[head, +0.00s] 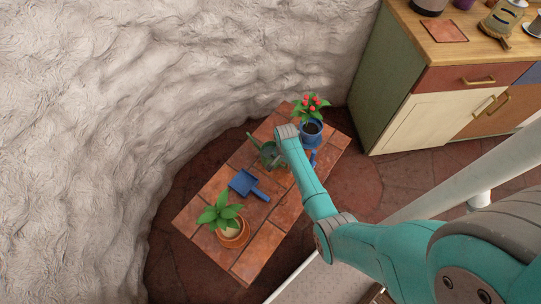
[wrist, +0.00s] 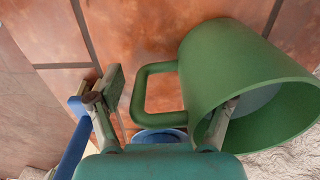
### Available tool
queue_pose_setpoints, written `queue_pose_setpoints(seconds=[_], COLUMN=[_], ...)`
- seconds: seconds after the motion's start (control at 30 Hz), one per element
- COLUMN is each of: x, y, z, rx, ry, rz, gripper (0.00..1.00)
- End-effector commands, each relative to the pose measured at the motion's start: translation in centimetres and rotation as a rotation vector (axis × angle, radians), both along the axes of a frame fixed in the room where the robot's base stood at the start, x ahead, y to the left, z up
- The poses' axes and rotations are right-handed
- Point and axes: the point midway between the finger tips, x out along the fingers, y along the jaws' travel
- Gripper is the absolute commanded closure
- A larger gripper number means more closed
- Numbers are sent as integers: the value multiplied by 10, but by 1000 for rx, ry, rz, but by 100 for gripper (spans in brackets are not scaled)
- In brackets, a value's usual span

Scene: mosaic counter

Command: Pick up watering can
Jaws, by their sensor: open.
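The green watering can (head: 268,154) stands on the brick-topped table, partly hidden by my arm in the head view. In the wrist view the can (wrist: 225,65) is large at the right, its open mouth facing the lower right and its loop handle pointing left. My gripper (wrist: 165,108) is open. One finger is left of the handle and the other overlaps the can's mouth, so the handle shows between them. I cannot tell whether either finger touches the can. The fingers are hidden in the head view.
On the table (head: 258,252) are a blue dustpan-like tool (head: 244,183), a leafy plant in a terracotta pot (head: 234,235) and a red-flowered plant in a blue pot (head: 311,138). A blue item (wrist: 72,150) lies close to my left finger. A rough wall borders the table; a cabinet (head: 435,105) stands right.

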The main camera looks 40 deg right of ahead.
Motion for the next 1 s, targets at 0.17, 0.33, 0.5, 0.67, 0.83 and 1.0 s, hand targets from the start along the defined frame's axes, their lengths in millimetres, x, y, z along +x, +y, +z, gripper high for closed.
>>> queue_pose_setpoints(seconds=[0.17, 0.33, 0.5, 0.67, 0.83, 1.0], x=[0, 0, 0, 1, 1, 2], y=[0, 0, 0, 0, 0, -1], z=[0, 0, 0, 1, 7, 30], rx=[0, 0, 0, -1, -1, -3], ry=[0, 0, 0, -2, -3, -6], rz=[0, 0, 0, 0, 0, 0], gripper=[33, 76, 100, 100, 100, 100])
